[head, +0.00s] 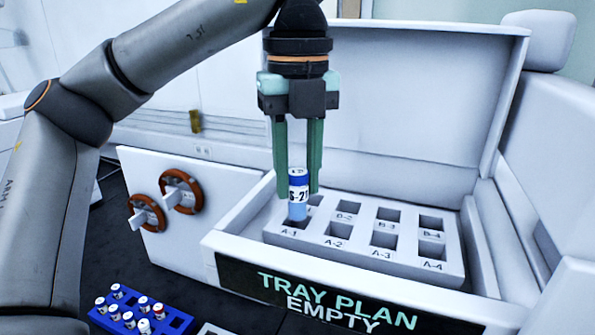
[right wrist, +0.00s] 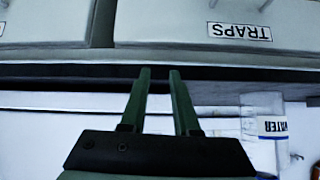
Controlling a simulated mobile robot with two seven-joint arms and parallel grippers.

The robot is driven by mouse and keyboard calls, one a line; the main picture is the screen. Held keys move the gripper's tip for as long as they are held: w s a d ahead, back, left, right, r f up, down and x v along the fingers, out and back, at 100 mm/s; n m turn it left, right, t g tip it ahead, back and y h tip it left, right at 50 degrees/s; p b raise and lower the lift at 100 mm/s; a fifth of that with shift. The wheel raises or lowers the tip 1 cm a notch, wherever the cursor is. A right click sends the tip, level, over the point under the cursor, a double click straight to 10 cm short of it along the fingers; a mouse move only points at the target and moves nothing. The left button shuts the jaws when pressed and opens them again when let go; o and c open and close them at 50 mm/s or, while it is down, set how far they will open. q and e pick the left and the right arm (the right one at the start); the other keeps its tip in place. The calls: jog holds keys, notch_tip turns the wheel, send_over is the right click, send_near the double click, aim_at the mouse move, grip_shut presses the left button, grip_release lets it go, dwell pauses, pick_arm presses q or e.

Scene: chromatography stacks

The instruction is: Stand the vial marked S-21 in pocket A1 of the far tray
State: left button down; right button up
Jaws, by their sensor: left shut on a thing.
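My left gripper (head: 299,188) points down and is shut on a vial (head: 298,208) with a blue cap, pale blue body and white label reading S-2 and part of a further mark. The vial is upright over pocket A-1 of the white far tray (head: 456,271); its lower end is at the pocket opening. I cannot tell whether it is just above or slightly inside. The other labelled pockets that show look empty. My right gripper (right wrist: 160,72) shows in the right wrist view with its fingers apart and nothing between them.
The tray sits inside a white open-lidded case whose front panel (head: 340,300) reads TRAY PLAN EMPTY. A blue rack (head: 178,322) with several capped vials is at lower left. Red-brown ring handles (head: 182,192) stand left of the case.

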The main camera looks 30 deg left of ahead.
aim_at(298, 217)
pick_arm(q)
jog(key=shift+f+b, duration=0.85)
jog(key=shift+f, duration=0.35)
jog(key=shift+f, duration=0.15)
jog(key=shift+f+b, duration=0.45)
jog(key=shift+c, duration=0.6)
grip_release()
